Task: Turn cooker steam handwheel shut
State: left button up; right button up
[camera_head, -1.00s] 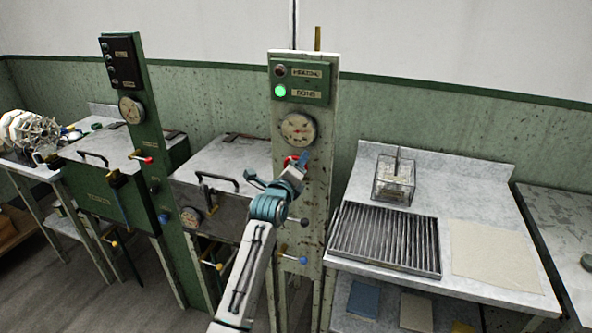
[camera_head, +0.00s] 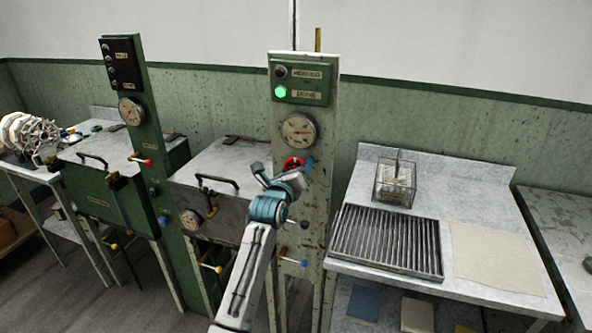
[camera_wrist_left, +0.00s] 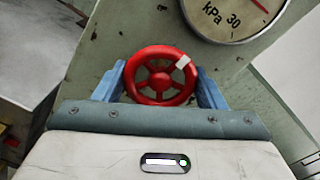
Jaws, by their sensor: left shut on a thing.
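The red cooker steam handwheel (camera_head: 293,163) sits on the pale worn post below a round gauge (camera_head: 298,130). In the left wrist view the handwheel (camera_wrist_left: 160,76) is a spoked ring with a white mark at the upper right of its rim. My left gripper (camera_head: 284,173) is at the wheel, its blue fingers on the wheel's left and right sides, shut on it. The wheel's lower part is hidden by the gripper in the head view. My right gripper is not in view.
A green lamp (camera_head: 280,92) glows on the panel above the gauge. Lever valves with black and blue knobs (camera_head: 303,263) stick out lower on the post. A slatted metal tray (camera_head: 387,240) lies on the bench to the right. A lidded basin (camera_head: 215,170) stands left.

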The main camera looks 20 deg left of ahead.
pick_arm(q)
jog(key=shift+f, duration=0.1)
jog(key=o, duration=1)
jog(key=shift+s, duration=0.1)
jog(key=shift+s+a+b, duration=0.2)
jog(key=shift+s+b, duration=1.45)
jog(key=shift+s, duration=3.7)
